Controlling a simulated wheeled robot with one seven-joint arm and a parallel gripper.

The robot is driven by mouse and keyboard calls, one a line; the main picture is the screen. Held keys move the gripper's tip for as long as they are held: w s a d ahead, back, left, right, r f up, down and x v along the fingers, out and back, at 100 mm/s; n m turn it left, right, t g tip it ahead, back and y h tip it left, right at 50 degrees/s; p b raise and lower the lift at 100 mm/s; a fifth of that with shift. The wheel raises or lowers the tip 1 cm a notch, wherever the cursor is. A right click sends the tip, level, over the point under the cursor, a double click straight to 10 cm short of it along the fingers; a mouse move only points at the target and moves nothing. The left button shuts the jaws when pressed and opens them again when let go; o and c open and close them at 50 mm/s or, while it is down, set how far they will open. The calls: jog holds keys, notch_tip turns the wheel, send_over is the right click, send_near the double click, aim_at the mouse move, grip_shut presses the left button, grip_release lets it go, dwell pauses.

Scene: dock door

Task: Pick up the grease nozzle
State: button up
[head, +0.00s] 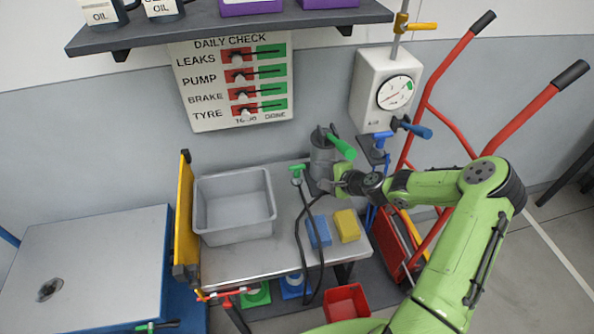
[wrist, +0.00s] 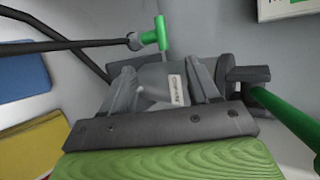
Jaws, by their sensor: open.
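The green nozzle (head: 297,172) with a T-shaped head, on a black hose, stands at the back of the metal bench, left of the grey pump (head: 322,152) with its green lever. It also shows in the wrist view (wrist: 158,36), beyond the fingertips at the top, with the hose running off left. I take it as the grease nozzle; no label on it is readable. My gripper (head: 338,182) is open and in front of the pump, right of the nozzle. In the wrist view its two fingers (wrist: 163,85) have the grey, labelled pump body behind the gap. Nothing is clearly held.
A grey bin (head: 234,238), a blue sponge (head: 319,231) and a yellow sponge (head: 347,225) are on the bench. A blue nozzle (head: 381,140) hangs below the gauge box (head: 386,90). A red hand truck (head: 440,100) stands right. A shelf (head: 230,28) overhangs the bench.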

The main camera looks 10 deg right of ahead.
aim_at(297, 174)
jog(key=x, duration=1)
jog(key=shift+w+f+b, duration=0.25)
jog(key=shift+b, duration=0.15)
jog(key=shift+s+r, duration=0.1)
jog(key=shift+c, duration=0.3)
grip_shut()
